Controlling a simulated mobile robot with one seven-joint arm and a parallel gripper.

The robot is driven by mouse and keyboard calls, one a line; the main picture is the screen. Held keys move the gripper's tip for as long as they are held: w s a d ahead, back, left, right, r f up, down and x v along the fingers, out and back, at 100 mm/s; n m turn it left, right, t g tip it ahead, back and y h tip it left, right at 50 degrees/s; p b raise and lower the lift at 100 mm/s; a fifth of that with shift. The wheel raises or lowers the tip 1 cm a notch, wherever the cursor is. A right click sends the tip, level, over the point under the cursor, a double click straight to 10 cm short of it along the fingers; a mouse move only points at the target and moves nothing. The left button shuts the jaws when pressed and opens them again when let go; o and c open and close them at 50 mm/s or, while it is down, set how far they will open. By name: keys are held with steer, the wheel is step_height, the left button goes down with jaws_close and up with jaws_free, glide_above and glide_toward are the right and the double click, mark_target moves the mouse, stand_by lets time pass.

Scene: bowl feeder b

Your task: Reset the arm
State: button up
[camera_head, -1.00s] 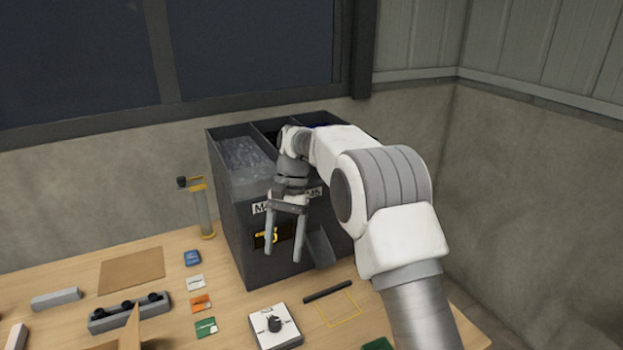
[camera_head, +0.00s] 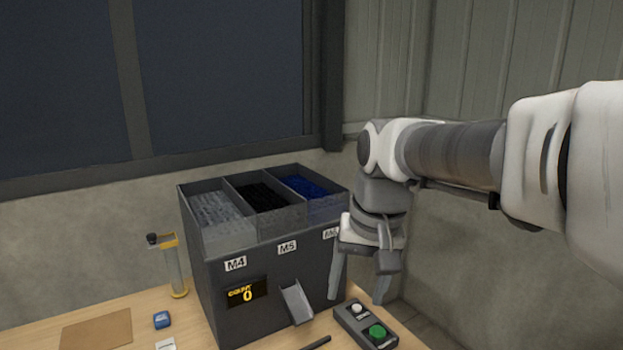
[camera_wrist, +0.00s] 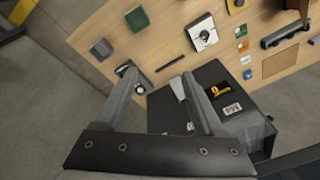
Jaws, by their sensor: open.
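My gripper (camera_head: 360,290) hangs to the right of the dark bowl feeder (camera_head: 265,320) in the head view, fingers pointing down and spread apart with nothing between them. The feeder has three open bins, with grey, black and blue contents, labels such as M4 and M5, and a yellow count display (camera_head: 247,293) reading 0. In the wrist view, my gripper's two fingers (camera_wrist: 160,90) are apart, with the table and feeder (camera_wrist: 160,110) beyond them.
A button box (camera_head: 365,325) with a green and a white button stands right of the feeder. A yellow-capped tube (camera_head: 175,268) stands left of it. A brown mat (camera_head: 97,330) and small cards lie on the wooden table. Open space lies right of my gripper.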

steer(key=s+d+f+t, duration=0.1)
steer(key=s+d, duration=0.2)
steer(key=s, duration=0.3)
steer(key=s+d+f+n+t+h, duration=0.1)
steer(key=s+d+f+t, duration=0.1)
steer(key=s+d, duration=0.2)
steer(key=s, duration=0.3)
steer(key=shift+d+f+t, duration=0.15)
steer(key=shift+t, duration=0.15)
